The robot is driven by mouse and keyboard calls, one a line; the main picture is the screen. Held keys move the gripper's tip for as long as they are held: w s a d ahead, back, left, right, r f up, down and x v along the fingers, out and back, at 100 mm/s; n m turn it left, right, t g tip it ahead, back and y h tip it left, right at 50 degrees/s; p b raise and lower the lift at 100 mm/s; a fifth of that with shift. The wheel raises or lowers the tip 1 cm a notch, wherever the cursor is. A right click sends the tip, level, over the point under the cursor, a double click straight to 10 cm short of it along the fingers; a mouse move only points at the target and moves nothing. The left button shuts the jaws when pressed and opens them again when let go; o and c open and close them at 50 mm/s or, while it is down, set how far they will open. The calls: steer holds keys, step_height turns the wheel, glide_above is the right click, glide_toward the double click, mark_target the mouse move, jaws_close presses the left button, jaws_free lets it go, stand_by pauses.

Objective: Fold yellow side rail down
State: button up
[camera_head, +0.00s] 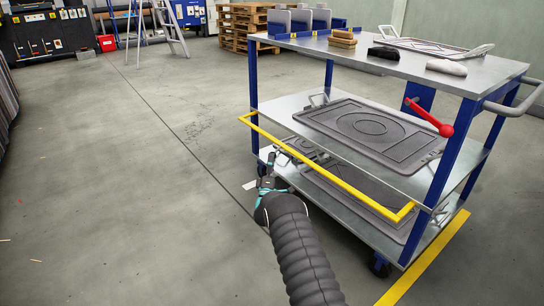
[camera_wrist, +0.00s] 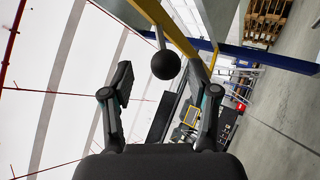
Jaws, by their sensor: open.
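The yellow side rail (camera_head: 325,168) runs level along the near long side of the blue-and-grey cart, about middle-shelf height, held out from the posts by short end arms. The wrist view looks upward and shows a yellow bar (camera_wrist: 160,25) that appears to be this rail. A black ball knob (camera_wrist: 165,65) on a thin grey stem hangs beside the bar. My gripper (camera_wrist: 160,100) is open and empty; the knob shows beyond and between its fingertips, apart from them. In the head view my gripper (camera_head: 267,170) is low, beside the cart's lower shelf, below the rail.
The cart top (camera_head: 375,62) carries trays and small blocks. The middle shelf holds a grey panel (camera_head: 365,130). A red-handled lever (camera_head: 428,116) sticks out at the right end. Floor to the left is open. Pallets (camera_head: 245,25) and a stepladder (camera_head: 170,30) stand behind.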

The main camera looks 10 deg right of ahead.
steer(key=v, duration=0.8)
steer(key=shift+s+a+f, duration=0.15)
steer(key=shift+s, duration=0.15)
